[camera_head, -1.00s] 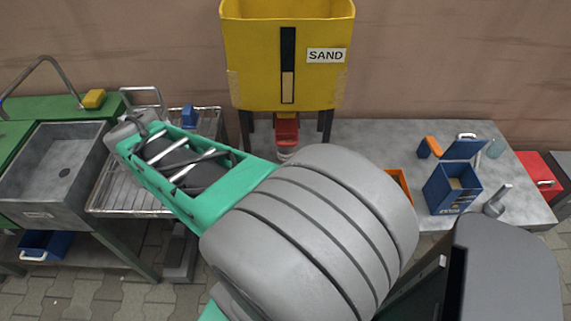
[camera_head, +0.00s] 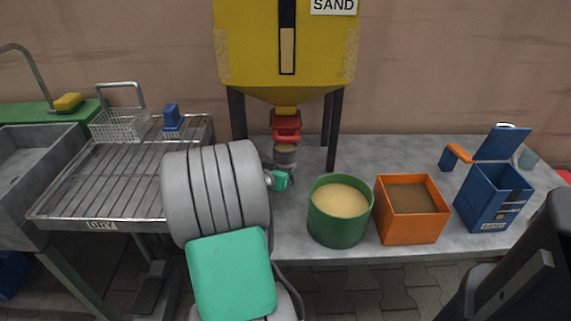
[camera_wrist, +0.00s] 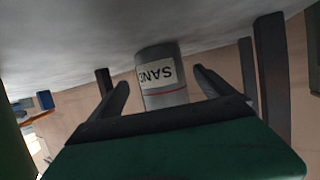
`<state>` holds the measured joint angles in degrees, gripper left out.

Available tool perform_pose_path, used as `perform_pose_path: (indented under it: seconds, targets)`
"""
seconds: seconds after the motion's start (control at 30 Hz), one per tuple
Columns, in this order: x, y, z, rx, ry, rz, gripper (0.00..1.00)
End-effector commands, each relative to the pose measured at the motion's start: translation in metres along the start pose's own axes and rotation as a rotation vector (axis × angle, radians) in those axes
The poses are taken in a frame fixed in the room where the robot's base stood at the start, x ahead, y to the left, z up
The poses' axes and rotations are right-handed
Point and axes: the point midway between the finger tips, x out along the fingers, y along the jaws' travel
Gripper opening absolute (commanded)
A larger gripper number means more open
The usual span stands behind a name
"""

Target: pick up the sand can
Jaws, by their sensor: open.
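The sand can is a small grey cylinder with a white SAND label and a red line. In the wrist view the can (camera_wrist: 160,72) shows upside down, between the two dark fingers of my gripper (camera_wrist: 161,82), which are spread with a gap on each side. In the head view the can (camera_head: 286,155) stands on the grey table under the red outlet (camera_head: 286,126) of the yellow sand hopper (camera_head: 250,50). My gripper (camera_head: 284,177) is open low in front of it, partly hidden by my arm. I cannot tell how deep the can sits between the fingers.
The hopper's dark legs (camera_head: 331,135) flank the can closely. A green tub of sand (camera_head: 324,225), an orange box (camera_head: 411,228) and a blue box (camera_head: 487,208) stand to the right. A wire rack (camera_head: 90,185) is at the left.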

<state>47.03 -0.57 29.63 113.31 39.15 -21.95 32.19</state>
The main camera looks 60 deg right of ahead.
Motion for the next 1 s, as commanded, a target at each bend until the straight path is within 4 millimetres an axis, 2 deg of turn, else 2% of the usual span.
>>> perform_pose_path:
  seconds: [0.2, 0.47, 1.0]
  targets:
    - [0.039, -0.001, -0.001, 0.000, -0.001, 0.002, 0.93]
    - [0.044, -0.003, -0.003, -0.001, -0.001, -0.001, 0.93]
    - [0.044, -0.002, -0.003, -0.001, -0.001, -0.001, 0.50]
